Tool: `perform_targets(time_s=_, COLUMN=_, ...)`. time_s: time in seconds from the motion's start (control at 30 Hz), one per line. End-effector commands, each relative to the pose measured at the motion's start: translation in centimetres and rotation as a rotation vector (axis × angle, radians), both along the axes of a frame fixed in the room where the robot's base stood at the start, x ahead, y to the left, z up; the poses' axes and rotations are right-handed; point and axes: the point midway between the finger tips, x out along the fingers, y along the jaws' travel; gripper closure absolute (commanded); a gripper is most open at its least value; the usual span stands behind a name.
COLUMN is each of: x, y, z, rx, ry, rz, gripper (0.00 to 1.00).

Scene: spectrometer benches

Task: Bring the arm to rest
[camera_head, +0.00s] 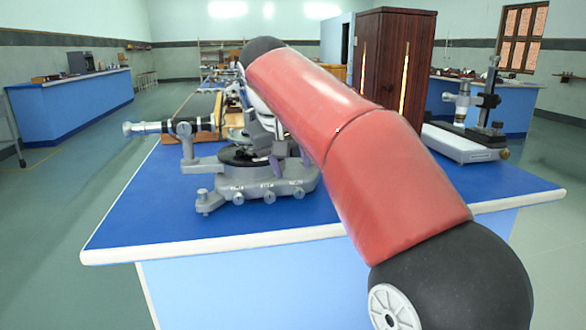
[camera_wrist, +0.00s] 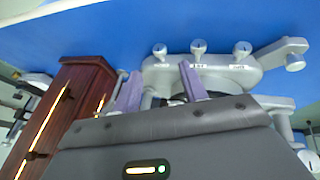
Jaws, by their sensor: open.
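My arm is raised, its red links reaching forward over the blue bench (camera_head: 140,215) from the lower right. My gripper (camera_wrist: 160,72) shows two purple fingers in the wrist view, spread apart with nothing held between them. A grey spectrometer (camera_head: 245,185) stands on the bench, partly hidden by my arm. Its base with levelling screws also shows in the wrist view (camera_wrist: 220,70), inverted, just beyond the fingers. I cannot tell whether the fingers touch it.
A dark wooden cabinet (camera_head: 388,55) stands behind my arm. A microscope-like instrument on a white base (camera_head: 462,143) is at the bench's right. Another blue bench (camera_head: 72,100) is at the far left. The bench's front left is bare, and open floor lies left of it.

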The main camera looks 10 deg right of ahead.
Motion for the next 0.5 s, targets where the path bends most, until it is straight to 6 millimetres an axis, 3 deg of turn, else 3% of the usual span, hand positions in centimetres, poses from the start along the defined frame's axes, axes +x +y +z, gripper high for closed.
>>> perform_targets(time_s=0.3, x=-0.4, y=0.0, z=0.0, rx=-0.001, ry=-0.001, rz=0.002, gripper=0.57)
perform_targets(time_s=0.37, x=-1.1, y=0.0, z=-0.3, rx=-0.001, ry=-0.002, rz=0.008, gripper=0.57)
perform_targets(time_s=0.5, x=-4.9, y=-0.2, z=-1.8, rx=0.005, ry=-0.009, rz=0.03, gripper=0.57)
